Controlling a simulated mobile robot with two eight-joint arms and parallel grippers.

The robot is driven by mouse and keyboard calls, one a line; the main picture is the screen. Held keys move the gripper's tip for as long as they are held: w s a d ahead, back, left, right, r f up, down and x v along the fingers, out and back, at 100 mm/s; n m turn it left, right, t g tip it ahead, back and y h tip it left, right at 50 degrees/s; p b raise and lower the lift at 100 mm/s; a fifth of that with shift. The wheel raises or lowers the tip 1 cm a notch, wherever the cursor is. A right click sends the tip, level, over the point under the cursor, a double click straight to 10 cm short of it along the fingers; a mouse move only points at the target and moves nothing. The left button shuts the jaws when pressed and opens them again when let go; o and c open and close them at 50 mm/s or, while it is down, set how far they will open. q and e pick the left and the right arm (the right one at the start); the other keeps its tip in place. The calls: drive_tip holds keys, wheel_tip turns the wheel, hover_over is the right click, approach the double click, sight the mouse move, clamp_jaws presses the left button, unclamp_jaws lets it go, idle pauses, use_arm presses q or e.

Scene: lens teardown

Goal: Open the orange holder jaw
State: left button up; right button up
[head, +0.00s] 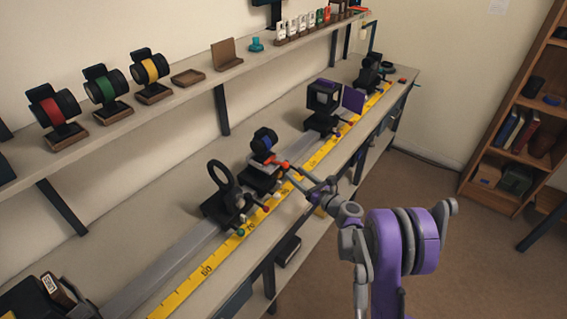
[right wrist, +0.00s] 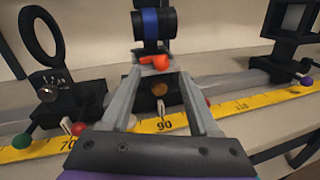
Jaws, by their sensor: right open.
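The orange holder jaw (head: 279,163) sits on the black holder that carries a blue-banded lens (head: 264,140), on the bench rail. In the right wrist view the orange jaw (right wrist: 153,62) shows just below the blue-banded lens (right wrist: 152,20). My right gripper (head: 291,174) reaches in from the front right. Its fingers are apart, and in the wrist view the fingertips (right wrist: 155,72) lie on either side just below the orange jaw; I cannot tell whether they touch it. A brass-coloured knob (right wrist: 159,89) shows between the fingers. My left gripper is out of view.
An empty ring holder (head: 222,180) stands left on the rail, and a black box-shaped mount (head: 323,98) with a purple plate stands right. A yellow scale (head: 205,271) runs along the front. A shelf (head: 170,112) with red, green and yellow-banded lenses hangs above.

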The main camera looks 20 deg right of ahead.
sight(285, 165)
drive_tip(key=p+x, duration=0.1)
drive_tip(key=x, duration=0.6)
drive_tip(key=shift+d, duration=0.1)
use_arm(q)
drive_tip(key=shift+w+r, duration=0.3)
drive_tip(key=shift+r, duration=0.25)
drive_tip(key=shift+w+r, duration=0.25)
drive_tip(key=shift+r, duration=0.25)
use_arm(e)
drive_tip(key=shift+f, duration=0.1)
clamp_jaws()
